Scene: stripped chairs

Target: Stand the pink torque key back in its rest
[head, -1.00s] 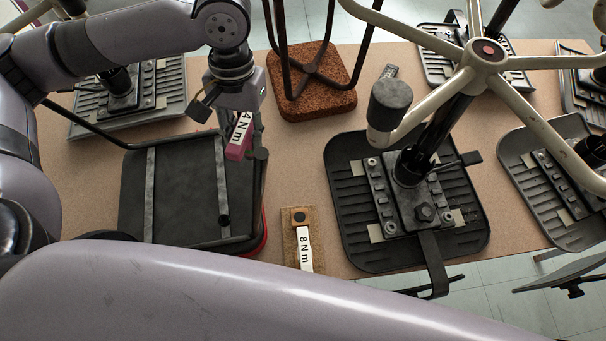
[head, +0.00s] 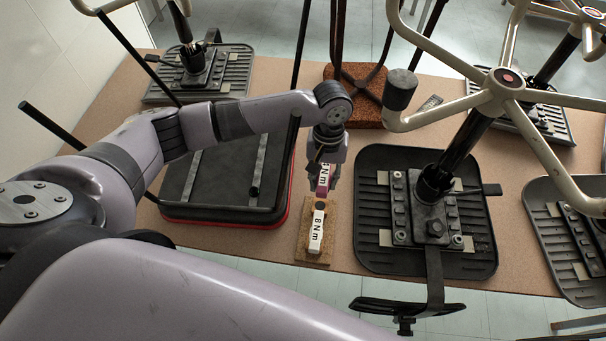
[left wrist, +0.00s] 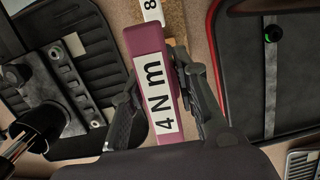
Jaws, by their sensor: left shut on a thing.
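The pink torque key (head: 322,185), labelled 4 N m, is held between the fingers of my left gripper (head: 325,172). In the left wrist view the pink key (left wrist: 146,48) lies lengthwise between the two dark fingers (left wrist: 165,110), its label facing the camera. The rest appears to be the tan block (head: 304,240) on the table, just in front of the gripper. A white key (head: 316,232) labelled 8 N m is on it. The pink key is over the block's far end; I cannot tell whether they touch. My right gripper is not in view.
A black seat pad with a red edge (head: 270,224) lies left of the block. A black ribbed seat base (head: 372,262) with a post and pale legs stands close on the right. A brown cork-like pad (head: 345,112) is behind. The table's front edge is near.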

